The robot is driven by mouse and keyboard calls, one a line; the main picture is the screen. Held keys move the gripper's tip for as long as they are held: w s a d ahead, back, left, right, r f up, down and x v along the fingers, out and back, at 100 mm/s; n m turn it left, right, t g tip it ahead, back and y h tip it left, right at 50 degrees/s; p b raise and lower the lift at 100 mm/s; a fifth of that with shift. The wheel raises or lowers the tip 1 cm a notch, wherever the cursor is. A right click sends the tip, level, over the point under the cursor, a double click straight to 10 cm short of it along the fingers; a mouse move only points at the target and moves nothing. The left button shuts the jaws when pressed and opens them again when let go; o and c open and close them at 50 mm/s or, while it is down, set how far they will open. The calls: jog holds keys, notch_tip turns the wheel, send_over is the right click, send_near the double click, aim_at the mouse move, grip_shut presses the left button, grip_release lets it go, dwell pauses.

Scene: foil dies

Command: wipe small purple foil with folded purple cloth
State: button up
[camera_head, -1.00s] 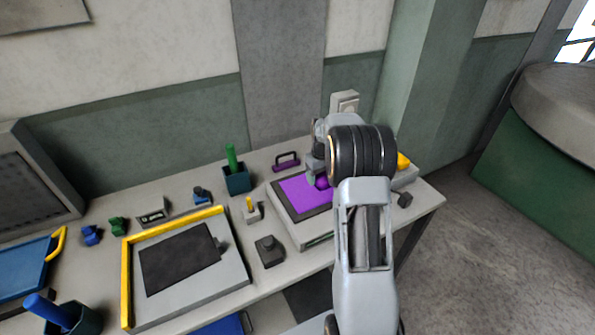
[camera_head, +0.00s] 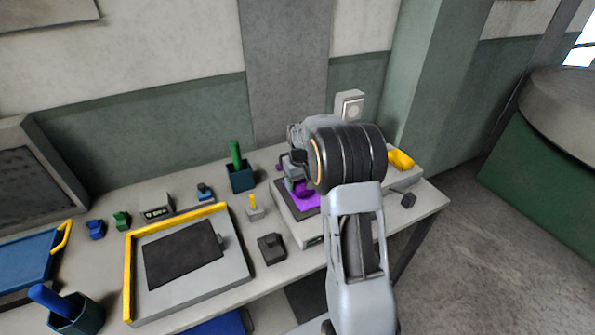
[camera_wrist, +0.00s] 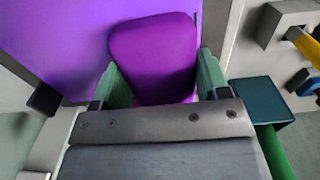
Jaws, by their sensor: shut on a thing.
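The small purple foil (camera_head: 307,203) lies flat on a dark pad on a grey block near the back right of the table. It fills the upper left of the wrist view (camera_wrist: 60,40). The folded purple cloth (camera_wrist: 153,55) is between the green fingers of my gripper (camera_wrist: 155,85), which is shut on it. In the head view the cloth (camera_head: 299,188) shows beside my gripper (camera_head: 297,178), over the left part of the foil. The cloth looks at or just above the foil; I cannot tell whether they touch. My arm hides the foil's right side.
A teal cup (camera_head: 241,180) with a green handle stands just left of the foil block. A small yellow-topped holder (camera_head: 254,208) and a dark block (camera_head: 271,248) are nearer. A yellow-edged tray (camera_head: 232,280) lies left; a yellow object (camera_head: 400,160) lies right.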

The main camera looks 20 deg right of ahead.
jog(key=shift+a, duration=0.85)
notch_tip(320, 180, up, 8)
jog(key=p, duration=0.5)
jog(key=shift+r, duration=0.1)
jog(key=shift+a, duration=0.1)
